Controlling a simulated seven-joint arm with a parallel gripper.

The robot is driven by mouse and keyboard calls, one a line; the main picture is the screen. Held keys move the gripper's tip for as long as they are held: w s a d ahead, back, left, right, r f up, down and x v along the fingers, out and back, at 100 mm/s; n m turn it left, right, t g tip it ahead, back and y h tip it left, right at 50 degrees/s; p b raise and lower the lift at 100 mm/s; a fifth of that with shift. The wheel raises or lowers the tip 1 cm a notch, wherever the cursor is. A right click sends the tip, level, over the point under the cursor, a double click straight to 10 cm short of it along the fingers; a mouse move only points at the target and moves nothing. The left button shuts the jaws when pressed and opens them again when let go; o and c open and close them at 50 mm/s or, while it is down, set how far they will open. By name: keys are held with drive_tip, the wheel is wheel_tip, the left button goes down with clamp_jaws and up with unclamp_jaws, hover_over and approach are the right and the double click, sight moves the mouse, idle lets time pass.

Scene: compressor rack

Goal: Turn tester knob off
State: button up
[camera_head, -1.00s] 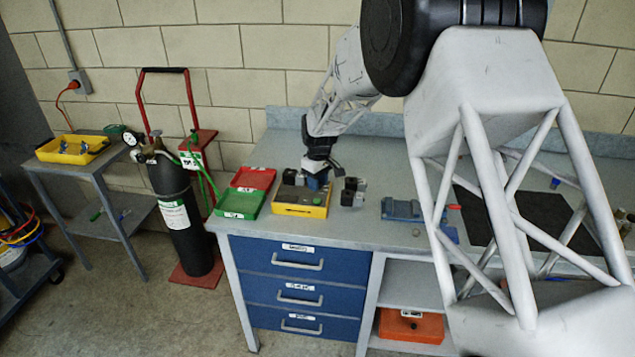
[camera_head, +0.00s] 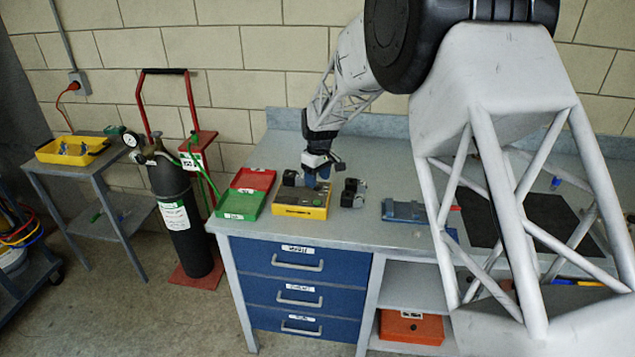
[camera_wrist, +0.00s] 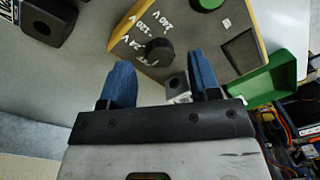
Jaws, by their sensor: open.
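The tester is a yellow box with a dark grey top (camera_head: 292,200) on the bench, below my gripper in the head view. In the wrist view its yellow side (camera_wrist: 262,12) and grey face show, with a round black knob (camera_wrist: 159,50) and white voltage markings around it. My gripper (camera_wrist: 160,64) is open, its two blue fingers apart. The knob lies in the gap between the fingertips in that view; I cannot tell how far below them it is. My gripper (camera_head: 322,172) hangs over the tester in the head view. Nothing is held.
A green button (camera_wrist: 208,3) sits on the tester face. A green tray (camera_head: 240,205) and a red tray (camera_head: 252,179) lie left of the tester. Small black-and-grey blocks (camera_head: 352,193) stand right of it, then a blue fixture (camera_head: 403,211). Open bench lies between.

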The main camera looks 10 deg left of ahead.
sight(318, 184)
drive_tip(key=shift+r, duration=2.85)
drive_tip(key=shift+s+d+r, duration=0.15)
drive_tip(key=shift+d+r, duration=0.2)
drive_tip(key=shift+d, duration=0.05)
drive_tip(key=s+d+r+m+t, duration=0.1)
drive_tip(key=s+d+r+m, duration=0.2)
drive_tip(key=s+d+r, duration=0.6)
drive_tip(key=s+d+r+m+t, duration=0.1)
drive_tip(key=s+d+r+m, duration=0.35)
drive_tip(key=s+d, duration=0.85)
drive_tip(key=s+d+m, duration=0.2)
drive_tip(key=s+d, duration=0.3)
drive_tip(key=s, duration=0.9)
drive_tip(key=s+d+f+m+t, duration=0.1)
drive_tip(key=s+d, duration=0.3)
drive_tip(key=s, duration=1)
drive_tip(key=shift+s+d+f+m, duration=0.3)
drive_tip(key=shift+d+m, duration=0.05)
drive_tip(key=shift+m, duration=0.2)
